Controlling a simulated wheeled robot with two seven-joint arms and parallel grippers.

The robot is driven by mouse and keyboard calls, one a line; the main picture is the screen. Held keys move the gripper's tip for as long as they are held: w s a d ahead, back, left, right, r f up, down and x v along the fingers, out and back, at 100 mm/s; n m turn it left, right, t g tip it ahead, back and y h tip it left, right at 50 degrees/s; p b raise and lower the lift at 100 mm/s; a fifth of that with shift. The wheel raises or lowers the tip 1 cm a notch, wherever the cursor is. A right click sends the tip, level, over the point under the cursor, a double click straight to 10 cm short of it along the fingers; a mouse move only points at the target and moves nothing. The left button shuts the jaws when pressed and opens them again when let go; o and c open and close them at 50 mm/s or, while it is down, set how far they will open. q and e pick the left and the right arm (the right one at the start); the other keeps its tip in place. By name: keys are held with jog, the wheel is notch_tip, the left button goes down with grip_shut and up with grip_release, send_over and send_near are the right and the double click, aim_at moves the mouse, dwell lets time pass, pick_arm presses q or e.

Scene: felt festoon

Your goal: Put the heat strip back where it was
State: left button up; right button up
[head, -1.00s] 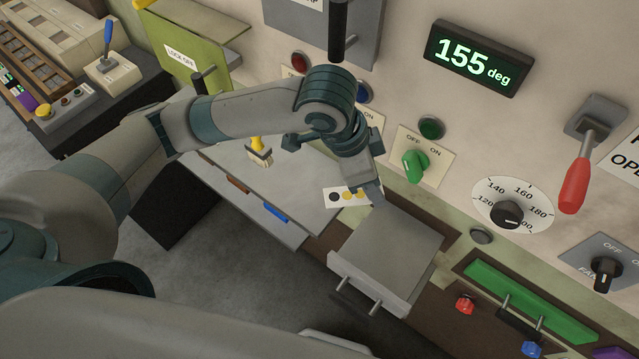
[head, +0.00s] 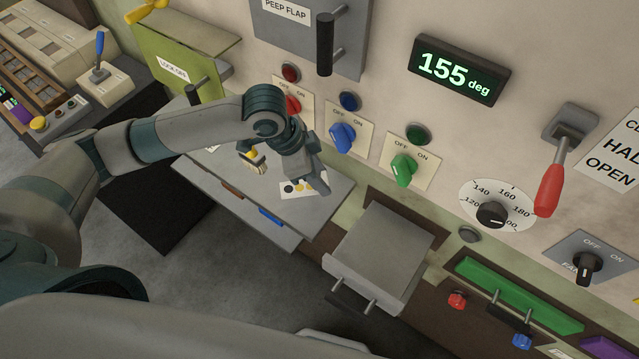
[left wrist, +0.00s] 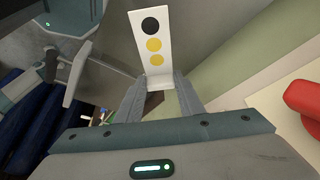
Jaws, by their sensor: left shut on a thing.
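The heat strip (head: 294,189) is a small white card with one black dot and two yellow dots. My left gripper (head: 320,189) is shut on one end of it, above or at the right part of the grey shelf (head: 325,213); I cannot tell whether the strip touches the shelf. In the left wrist view the strip (left wrist: 150,28) sticks out from between the fingertips (left wrist: 160,84), black dot at the far end. My right gripper is not in view.
A yellow-handled tool (head: 252,157) stands on the shelf, left of my gripper. A grey drawer-like box (head: 380,250) with two handle posts juts out at the right. Blue (head: 343,136) and green (head: 403,170) knobs stick out from the wall behind. The display (head: 460,69) reads 155 deg.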

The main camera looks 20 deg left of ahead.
aim_at(300, 188)
pick_arm(q)
jog(key=shift+f+p, duration=0.75)
jog(key=shift+f, duration=1.25)
jog(key=shift+f, duration=0.1)
jog(key=o, duration=1.1)
jog(key=b+v, duration=0.2)
jog(key=v, duration=1)
